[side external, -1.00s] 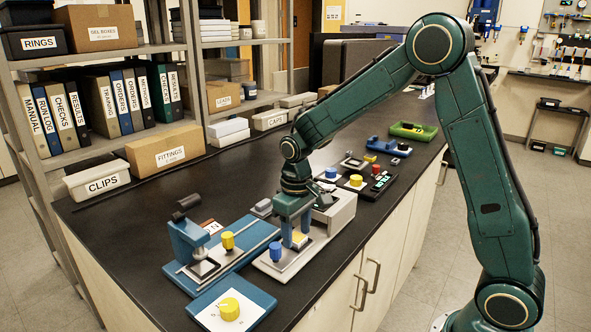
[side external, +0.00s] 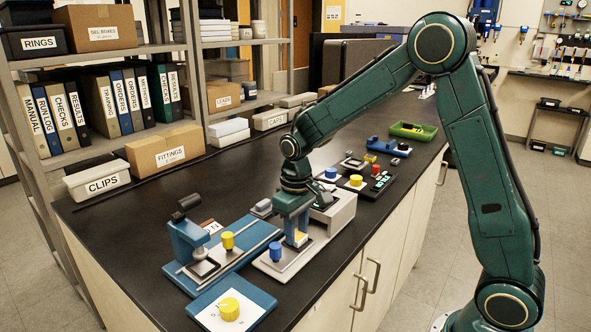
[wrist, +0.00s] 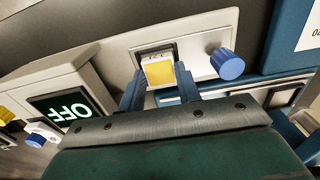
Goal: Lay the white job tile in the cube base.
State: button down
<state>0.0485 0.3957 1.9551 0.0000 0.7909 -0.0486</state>
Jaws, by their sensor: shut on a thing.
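My gripper (side external: 293,225) points down over a pale plate (side external: 268,262) with a blue knob (side external: 277,251). In the wrist view, the fingers (wrist: 159,88) are shut on a small square piece (wrist: 160,73) with a yellow face and a white edge strip. The piece sits at a dark-rimmed square recess in the plate (wrist: 198,52); I cannot tell whether it rests inside or hangs just above. In the side view it is partly hidden by the fingers. I cannot make out a separate plain white tile, nor tell for sure which part is the cube base.
A pale housing (side external: 340,213) with a display stands right behind the gripper; the display reads OFF in the wrist view (wrist: 65,105). A blue fixture (side external: 187,240) with a yellow knob (side external: 227,240) stands at left. A blue-edged knob box (side external: 232,306) is in front.

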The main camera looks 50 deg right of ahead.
aim_at(297, 236)
jog(key=shift+r, duration=2.8)
jog(key=shift+r, duration=0.5)
jog(key=w+d+r, duration=0.5)
jog(key=w+d, duration=0.2)
jog(key=w, duration=0.2)
jog(key=w+d+f, duration=0.1)
jog(key=w+d, duration=0.5)
jog(key=d, duration=0.5)
jog(key=shift+w+a+f, duration=0.1)
jog(key=shift+a+f, duration=0.05)
jog(key=shift+f, duration=1.3)
jog(key=shift+w+a+f, duration=0.1)
jog(key=shift+f, duration=1.35)
jog(key=shift+f, duration=0.15)
jog(key=shift+f, duration=2.3)
